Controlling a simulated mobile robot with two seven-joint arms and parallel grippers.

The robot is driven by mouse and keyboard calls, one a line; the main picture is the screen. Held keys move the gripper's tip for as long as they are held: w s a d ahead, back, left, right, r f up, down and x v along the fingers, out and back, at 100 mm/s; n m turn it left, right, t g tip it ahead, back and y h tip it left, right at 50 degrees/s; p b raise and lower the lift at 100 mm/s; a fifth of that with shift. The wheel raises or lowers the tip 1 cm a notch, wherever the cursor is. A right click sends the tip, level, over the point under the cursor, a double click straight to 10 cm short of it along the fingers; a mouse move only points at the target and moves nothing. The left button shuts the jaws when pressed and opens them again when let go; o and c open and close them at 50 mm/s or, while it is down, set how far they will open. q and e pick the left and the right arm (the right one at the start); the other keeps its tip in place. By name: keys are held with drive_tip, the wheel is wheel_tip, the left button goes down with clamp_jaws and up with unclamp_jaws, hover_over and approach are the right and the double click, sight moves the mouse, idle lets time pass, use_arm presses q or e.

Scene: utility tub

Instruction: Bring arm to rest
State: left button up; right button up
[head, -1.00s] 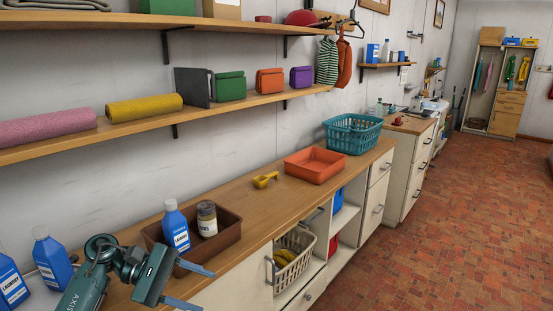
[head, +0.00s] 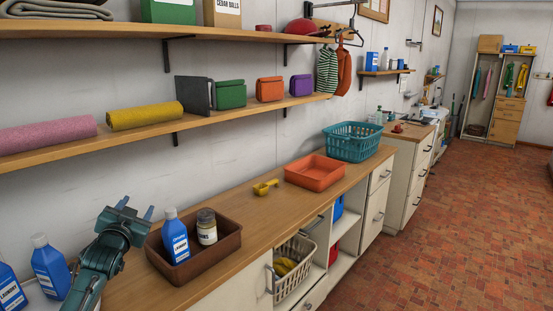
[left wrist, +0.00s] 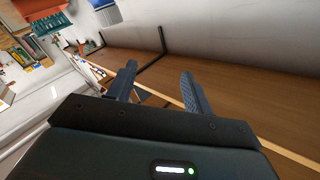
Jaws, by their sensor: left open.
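My left gripper (head: 135,208) is open and empty in the head view. It is raised above the counter's near end, just left of the brown tub, with its fingers pointing up. Its two fingers also show in the left wrist view (left wrist: 158,88), apart with nothing between them. The brown tub (head: 215,252) stands on the counter and holds a blue laundry bottle (head: 175,238) and a jar with a dark lid (head: 207,228). My right gripper is in neither view.
The wooden counter (head: 235,212) carries a yellow scoop (head: 265,188), an orange tray (head: 316,172) and a teal basket (head: 352,142). Blue bottles (head: 50,268) stand left of my left arm. A wall shelf (head: 200,119) with rolls and boxes runs above. The floor (head: 450,210) at right is clear.

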use_arm(q)
drive_tip(key=s+d+f+g+h, duration=0.2)
drive_tip(key=s+d+f, duration=0.4)
drive_tip(key=f, duration=0.4)
drive_tip(key=s+d+f+g+h, duration=0.1)
drive_tip(key=s+d+f+g, duration=0.1)
drive_tip(key=s+d+f, duration=0.5)
drive_tip(key=s+d+f+g+h, duration=0.1)
drive_tip(key=s+d+f, duration=0.3)
drive_tip(key=s, duration=0.9)
drive_tip(key=s+d+f+n+g+h, duration=0.1)
drive_tip(key=s+d+f, duration=0.3)
drive_tip(key=s, duration=0.9)
wheel_tip(320, 180, down, 3)
drive_tip(key=shift+s+d+f+g, duration=0.15)
drive_tip(key=shift+s+g, duration=0.2)
drive_tip(key=shift+g, duration=0.45)
